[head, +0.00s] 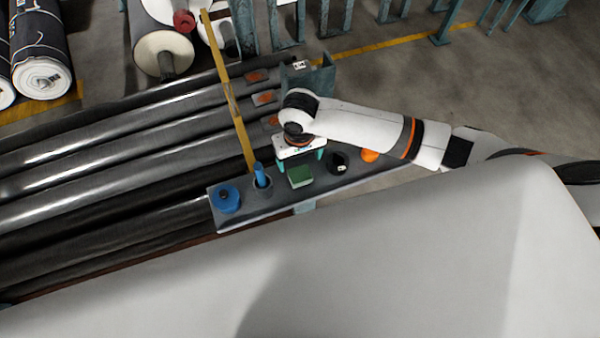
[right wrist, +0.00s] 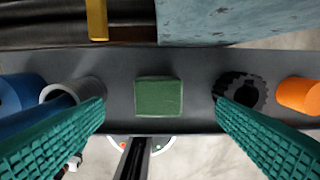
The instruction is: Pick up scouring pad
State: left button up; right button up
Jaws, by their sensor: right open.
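The scouring pad (head: 300,176) is a green block lying on a narrow dark grey shelf (head: 237,222). In the right wrist view the scouring pad (right wrist: 158,97) lies flat, a little above the picture's centre line of the fingers. My right gripper (head: 300,163) is above the pad, with its teal fingers spread. In the right wrist view the right gripper (right wrist: 160,125) has one finger on each side of the pad, apart from it, and nothing between them is held. My left gripper is not in view.
On the shelf, a blue roll (head: 226,199) and a grey cup with a blue item (head: 262,178) stand left of the pad. A black ring-shaped object (head: 338,163) and an orange object (head: 370,155) are to its right. Long dark rolls (head: 100,185) lie to the left.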

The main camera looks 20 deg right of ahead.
aim_at(300, 173)
notch_tip(300, 173, down, 2)
jog(key=shift+f, duration=0.1)
jog(key=shift+s+f+p, duration=0.15)
jog(key=shift+f+p, duration=0.2)
jog(key=shift+f, duration=0.15)
jog(key=f, duration=0.3)
jog(key=f+p, duration=0.1)
jog(key=shift+s+a+f, duration=0.1)
jog(key=shift+s+f, duration=0.1)
jog(key=shift+s, duration=0.1)
jog(key=shift+c, duration=0.2)
jog(key=c, duration=1)
jog(key=shift+r+b, duration=0.65)
jog(key=shift+r, duration=4.4)
